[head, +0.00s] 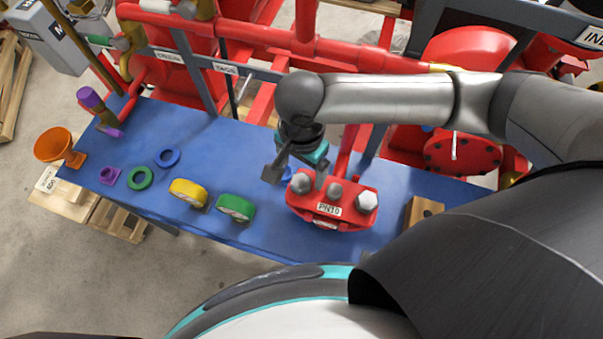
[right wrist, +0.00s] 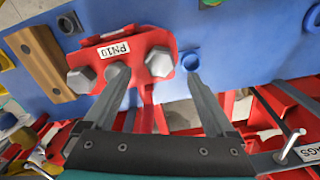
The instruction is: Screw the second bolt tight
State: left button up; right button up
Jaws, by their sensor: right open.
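The red flange block (head: 318,212) with a PN10 label lies on the blue bench top, right of centre in the head view. It also shows in the right wrist view (right wrist: 110,52). Grey hex bolt heads stand at its left end (head: 301,184) and right end (head: 367,201), with a smaller grey round part (head: 335,190) between them. My right gripper (head: 297,178) is open, its fingers on either side of the left-end bolt (right wrist: 159,62). Contact cannot be told. One finger partly covers the middle part. My left gripper is out of view.
A wooden block (head: 424,210) lies right. Red pipes (head: 250,32) and a steel frame rise behind.

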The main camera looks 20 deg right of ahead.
aim_at(302, 181)
jog(key=shift+f, duration=1.75)
